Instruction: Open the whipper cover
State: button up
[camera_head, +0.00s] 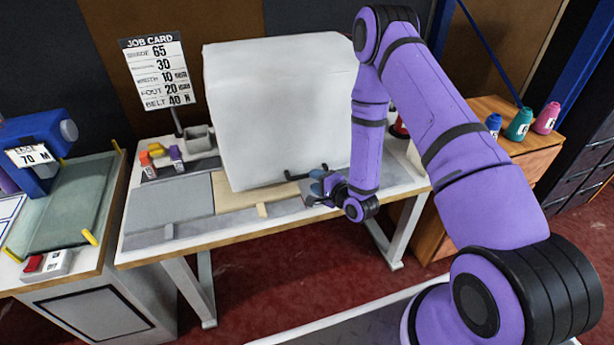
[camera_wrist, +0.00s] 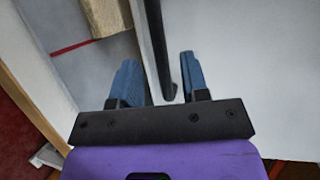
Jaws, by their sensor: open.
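The whipper cover (camera_head: 275,105) is a big white box-like hood standing on the workbench, and it looks closed. A dark handle (camera_head: 296,177) runs along its lower front. My gripper (camera_head: 322,187) is at the right part of this handle, low in front of the cover. In the wrist view my gripper (camera_wrist: 160,80) is open, with a blue finger on each side of the black handle bar (camera_wrist: 157,50). The bar lies between the fingers, nearer the right one, and they are not closed on it. The white cover face (camera_wrist: 260,80) fills the right side there. Whatever is under the cover is hidden.
The workbench (camera_head: 170,208) has a grey plate at left and a small wooden block (camera_head: 262,209) at its front. A job card (camera_head: 158,70) stands behind left. Thread cones (camera_head: 519,124) stand on a wooden cabinet at right. A blue machine (camera_head: 40,140) is at far left.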

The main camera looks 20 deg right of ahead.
jog(key=shift+x, duration=2.35)
grip_shut()
